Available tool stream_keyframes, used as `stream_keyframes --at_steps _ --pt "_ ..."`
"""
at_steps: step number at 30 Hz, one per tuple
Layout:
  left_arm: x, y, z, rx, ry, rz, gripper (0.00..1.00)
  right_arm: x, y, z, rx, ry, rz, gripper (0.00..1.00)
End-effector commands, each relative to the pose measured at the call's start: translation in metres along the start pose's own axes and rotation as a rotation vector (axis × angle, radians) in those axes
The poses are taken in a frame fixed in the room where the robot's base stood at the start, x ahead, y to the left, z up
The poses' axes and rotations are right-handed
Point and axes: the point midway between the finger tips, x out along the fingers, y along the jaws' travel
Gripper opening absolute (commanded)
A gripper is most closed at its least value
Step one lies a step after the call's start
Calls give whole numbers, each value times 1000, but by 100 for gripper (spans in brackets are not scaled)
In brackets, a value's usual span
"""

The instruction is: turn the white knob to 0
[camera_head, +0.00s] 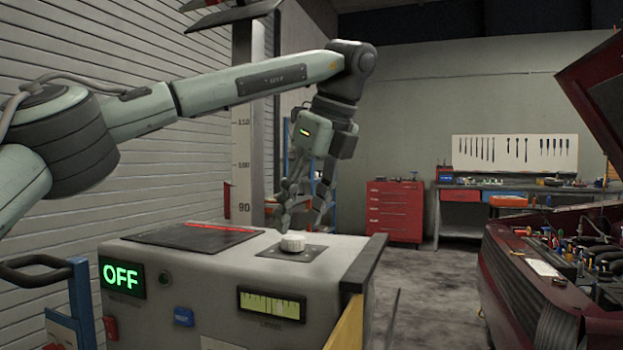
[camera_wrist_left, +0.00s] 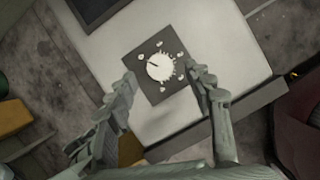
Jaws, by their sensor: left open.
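The white knob (camera_head: 292,243) sits on a dark square plate (camera_head: 268,252) on top of the grey console (camera_head: 215,285). In the left wrist view the knob (camera_wrist_left: 160,67) shows from above, with a dark pointer line toward its upper left and several small marks around it, too small to read. My left gripper (camera_head: 300,218) is open and points down just above the knob, apart from it as far as I can see. In the left wrist view its two fingers (camera_wrist_left: 163,85) stand on either side of the knob's plate, with nothing between them gripped. My right gripper is not in view.
The console front has a lit green OFF display (camera_head: 122,276), a blue button (camera_head: 184,316) and a gauge (camera_head: 272,305). A dark panel (camera_head: 192,236) lies left of the knob. A red car (camera_head: 545,290) with an open hood stands at right. Open floor lies between.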

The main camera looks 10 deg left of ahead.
Motion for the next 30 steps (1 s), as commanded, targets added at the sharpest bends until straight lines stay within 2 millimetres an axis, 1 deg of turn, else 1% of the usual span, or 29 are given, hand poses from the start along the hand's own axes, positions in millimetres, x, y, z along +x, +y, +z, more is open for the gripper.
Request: stream_keyframes --at_steps 1,6,9,12,15,18,30 --pt "-14 0 0 -3 -5 -4 52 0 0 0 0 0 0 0" --pt "-51 0 0 -4 -5 -3 52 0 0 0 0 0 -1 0" --pt "-68 0 0 -4 -5 -3 52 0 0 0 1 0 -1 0" --pt "-80 0 0 -3 -3 0 52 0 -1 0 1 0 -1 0" --pt "-86 0 0 -2 -2 -1 52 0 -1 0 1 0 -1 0" --pt "-88 0 0 -1 -1 -1 52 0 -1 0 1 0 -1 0" --pt "-88 0 0 0 0 -1 52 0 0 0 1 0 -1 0"
